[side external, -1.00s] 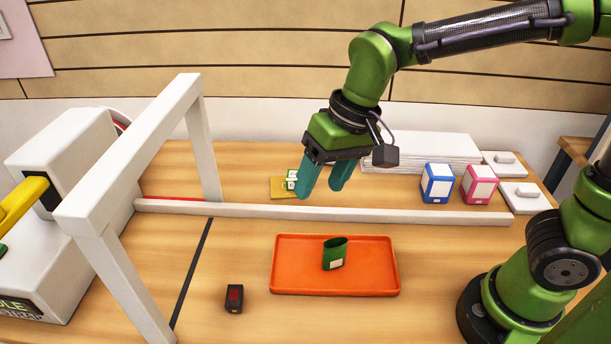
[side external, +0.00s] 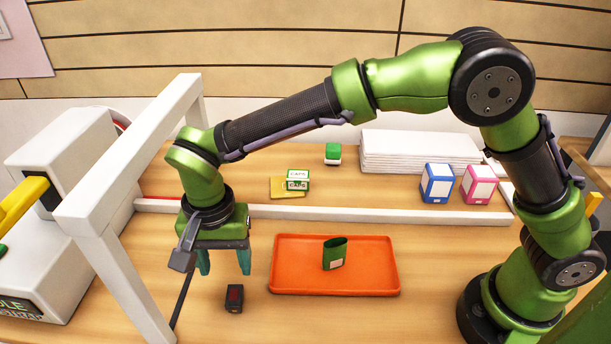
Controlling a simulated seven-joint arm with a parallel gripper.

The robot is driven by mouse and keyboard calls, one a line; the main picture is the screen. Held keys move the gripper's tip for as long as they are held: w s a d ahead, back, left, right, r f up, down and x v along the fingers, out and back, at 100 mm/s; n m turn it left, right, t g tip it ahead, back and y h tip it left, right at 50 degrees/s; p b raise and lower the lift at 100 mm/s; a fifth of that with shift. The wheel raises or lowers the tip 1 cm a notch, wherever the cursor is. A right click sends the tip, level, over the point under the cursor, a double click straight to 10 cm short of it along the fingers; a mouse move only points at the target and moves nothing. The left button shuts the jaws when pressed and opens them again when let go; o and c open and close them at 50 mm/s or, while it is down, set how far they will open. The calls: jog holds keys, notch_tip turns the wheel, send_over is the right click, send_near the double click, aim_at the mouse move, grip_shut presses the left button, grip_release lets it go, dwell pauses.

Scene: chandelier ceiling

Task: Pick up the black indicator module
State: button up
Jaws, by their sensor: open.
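The black indicator module (side external: 234,299) is a small dark block with a red face on top. It lies on the wooden table, left of the orange tray and right of the black line. My gripper (side external: 224,264) points down with two teal fingers spread apart and nothing between them. It is above and slightly behind the module in the side view, not touching it. The module is in full view.
An orange tray (side external: 281,286) holds a green pouch-like container (side external: 334,254). A white frame (side external: 131,290) stands close on the left. A low white rail (side external: 400,213) crosses behind. Blue (side external: 437,184) and pink (side external: 480,185) boxes stand at the back right.

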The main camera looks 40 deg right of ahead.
aim_at(233, 295)
notch_tip(233, 295, down, 11)
jog(key=shift+r, duration=0.15)
dwell(0.4)
jog(key=shift+c, duration=0.4)
jog(key=c, duration=1)
